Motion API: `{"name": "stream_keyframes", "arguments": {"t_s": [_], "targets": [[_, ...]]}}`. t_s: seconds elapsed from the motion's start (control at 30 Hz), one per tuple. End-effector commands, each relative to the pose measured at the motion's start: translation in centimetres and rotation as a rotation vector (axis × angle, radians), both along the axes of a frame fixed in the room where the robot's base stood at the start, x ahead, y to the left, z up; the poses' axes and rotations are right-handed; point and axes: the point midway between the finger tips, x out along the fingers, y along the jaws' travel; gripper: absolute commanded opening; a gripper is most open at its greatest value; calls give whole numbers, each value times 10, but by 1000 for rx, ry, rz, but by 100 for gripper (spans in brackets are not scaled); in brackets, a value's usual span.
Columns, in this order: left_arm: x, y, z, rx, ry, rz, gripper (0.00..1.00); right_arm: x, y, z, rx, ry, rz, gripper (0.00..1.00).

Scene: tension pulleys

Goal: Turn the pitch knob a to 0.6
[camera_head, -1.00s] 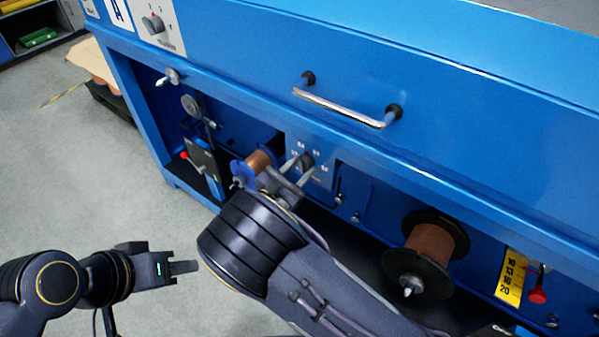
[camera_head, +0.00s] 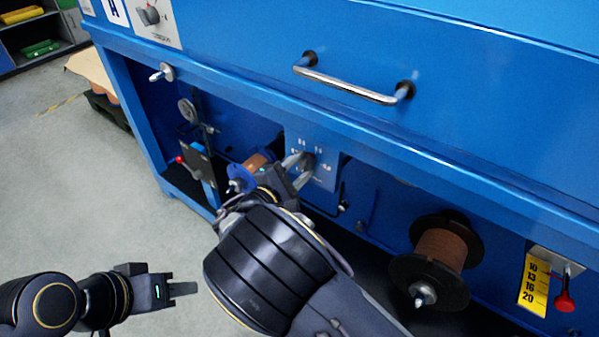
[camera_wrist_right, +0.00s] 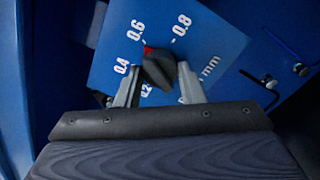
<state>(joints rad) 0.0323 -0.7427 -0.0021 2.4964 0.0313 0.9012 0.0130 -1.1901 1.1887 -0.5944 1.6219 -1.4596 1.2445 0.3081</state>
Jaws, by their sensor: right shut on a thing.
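The pitch knob a is a dark knob (camera_wrist_right: 160,72) on a blue scale plate (camera_wrist_right: 105,65) marked 0.4, 0.6, 0.8 and mm. Its red pointer mark (camera_wrist_right: 147,48) is at or very near the 0.6 label in the right wrist view. In the head view the small knob (camera_head: 309,160) sits on its plate (camera_head: 325,178) under the long blue beam. My right gripper (camera_head: 299,169) is shut on the knob, with one finger on each side of it (camera_wrist_right: 160,88). My left gripper (camera_head: 183,289) is low at the left, away from the machine; its finger gap is not visible.
A blue spool with copper wire (camera_head: 254,162) is close to the left of my right gripper. A black-flanged spool (camera_head: 440,250) stands to the right. A metal handle (camera_head: 350,85) projects above. Open floor (camera_head: 70,190) lies at the left.

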Motion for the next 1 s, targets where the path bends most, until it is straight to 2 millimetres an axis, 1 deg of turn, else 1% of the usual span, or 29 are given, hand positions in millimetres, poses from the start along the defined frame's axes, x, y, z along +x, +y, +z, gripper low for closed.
{"name": "stream_keyframes", "arguments": {"t_s": [0.13, 0.6, 0.63, 0.77, 0.8, 1.0], "targets": [[0, 0, -4, 0, 0, 0, 36, 0, 0, -1, 27, -18, 0, 12], [0, 0, -5, 0, 0, 0, 36, 0, 0, 0, 36, -25, 0, 12], [0, 0, -5, 0, 0, 0, 36, 0, 0, 0, 36, -25, 0, 36], [0, 0, -5, 0, 0, 0, 36, 0, 0, 0, 36, -25, 0, 53], [0, 0, -5, 0, 0, 0, 36, 0, 0, 0, 36, -25, 0, 57], [0, 0, -5, 0, 0, 0, 36, 0, 0, 0, 36, -25, 0, 57]]}}
